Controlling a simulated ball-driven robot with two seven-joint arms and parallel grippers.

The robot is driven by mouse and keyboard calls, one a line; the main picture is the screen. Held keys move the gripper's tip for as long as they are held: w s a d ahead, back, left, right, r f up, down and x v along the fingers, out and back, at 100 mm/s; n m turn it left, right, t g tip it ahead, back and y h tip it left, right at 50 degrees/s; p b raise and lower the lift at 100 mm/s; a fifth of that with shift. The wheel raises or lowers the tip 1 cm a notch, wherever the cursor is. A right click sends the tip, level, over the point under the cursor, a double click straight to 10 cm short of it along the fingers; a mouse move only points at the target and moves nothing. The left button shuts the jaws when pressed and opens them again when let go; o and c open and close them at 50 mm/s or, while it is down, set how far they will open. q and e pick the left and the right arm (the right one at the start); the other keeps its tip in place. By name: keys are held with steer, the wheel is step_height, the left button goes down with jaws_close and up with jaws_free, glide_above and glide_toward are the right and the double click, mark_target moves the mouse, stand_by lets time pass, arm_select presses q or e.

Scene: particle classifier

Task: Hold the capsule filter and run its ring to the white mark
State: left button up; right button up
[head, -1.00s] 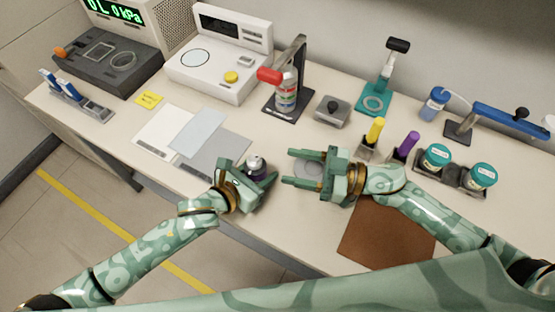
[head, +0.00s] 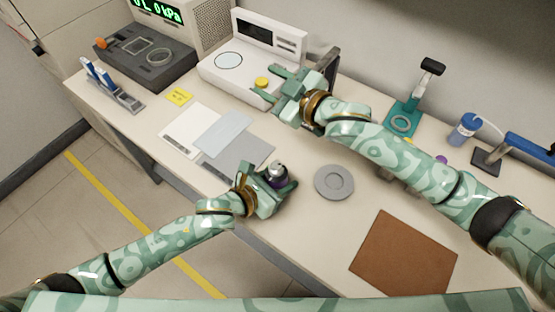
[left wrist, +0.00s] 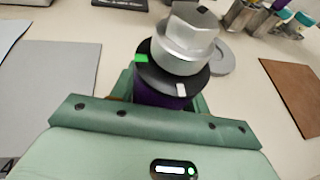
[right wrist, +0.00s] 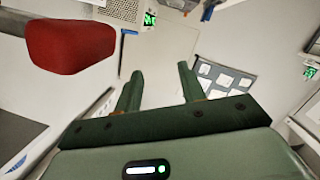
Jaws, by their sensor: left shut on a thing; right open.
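The capsule filter (head: 277,172) has a silver hexagonal top, a black ring and a purple body. My left gripper (head: 270,186) is shut around its body and holds it upright near the table's front edge. In the left wrist view, the filter's ring (left wrist: 160,80) carries a green mark (left wrist: 141,58) at left and a white mark (left wrist: 181,90) at front right, apart from each other. The fingers are mostly hidden behind the filter. My right gripper (head: 270,84) is open and empty at the back, by the white instrument, well away from the filter.
A red handle (right wrist: 70,44) is close by, left of my right gripper's fingers. Its dark stand (head: 334,62) is mostly hidden by my right arm. A white instrument (head: 245,62), grey round plate (head: 333,181) and brown mat (head: 405,252) are on the table. The front middle is clear.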

steer(key=s+a+n+g+h, duration=0.1)
steer(key=a+n+g+h, duration=0.1)
steer(key=a+n+g, duration=0.25)
steer(key=n+g+h, duration=0.7)
steer(key=n+h, duration=0.3)
steer(key=n, duration=0.9)
glide_toward(276, 165)
steer(key=f, duration=0.9)
steer(key=shift+w+d, duration=0.1)
steer(key=shift+d, duration=0.1)
steer(key=c, duration=0.7)
